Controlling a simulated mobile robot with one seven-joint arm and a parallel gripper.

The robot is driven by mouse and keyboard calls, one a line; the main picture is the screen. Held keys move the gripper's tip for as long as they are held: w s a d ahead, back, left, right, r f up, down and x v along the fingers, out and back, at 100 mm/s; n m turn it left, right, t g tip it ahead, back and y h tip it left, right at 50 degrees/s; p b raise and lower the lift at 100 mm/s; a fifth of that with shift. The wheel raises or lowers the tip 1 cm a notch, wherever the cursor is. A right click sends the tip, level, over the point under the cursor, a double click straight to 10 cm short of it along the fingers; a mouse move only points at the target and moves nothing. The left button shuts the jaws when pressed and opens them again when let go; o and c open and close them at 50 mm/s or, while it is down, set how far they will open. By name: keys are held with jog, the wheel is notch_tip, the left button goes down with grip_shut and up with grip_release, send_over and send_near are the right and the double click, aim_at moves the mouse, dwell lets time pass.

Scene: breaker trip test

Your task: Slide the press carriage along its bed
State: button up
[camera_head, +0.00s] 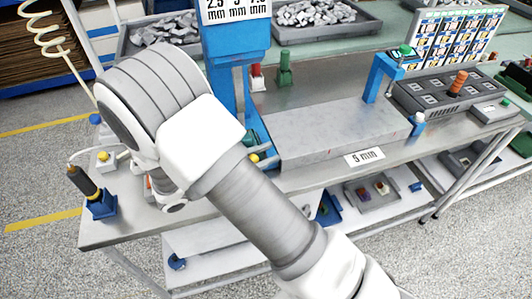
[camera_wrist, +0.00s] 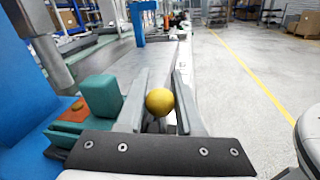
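The blue press column (camera_head: 226,95) stands at the left part of the bench. It shows blurred at the left of the wrist view (camera_wrist: 25,85). A teal block (camera_wrist: 102,95) of the press carriage sits at its foot, with a round yellow knob (camera_wrist: 159,102) beside it. In the head view the knob (camera_head: 254,158) shows just past my arm. My gripper (camera_wrist: 164,80) has one finger on each side of the knob, both close against it, and looks shut on it. The head view hides the fingers behind my arm. The carriage's full bed is partly hidden.
A grey slab (camera_head: 340,132) labelled 5 mm extends to the right. A blue arch (camera_head: 383,72) stands over its far end, near a dark panel with an orange handle (camera_head: 459,81). Grey bins (camera_head: 330,32) of parts stand behind. A black-and-blue tool stand (camera_head: 101,205) is at the left.

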jog(key=shift+o, duration=0.7)
jog(key=shift+s+a+f, duration=0.1)
jog(key=shift+a, duration=0.25)
jog(key=shift+d, duration=0.1)
jog(key=v, duration=1.7)
jog(key=shift+s, duration=0.2)
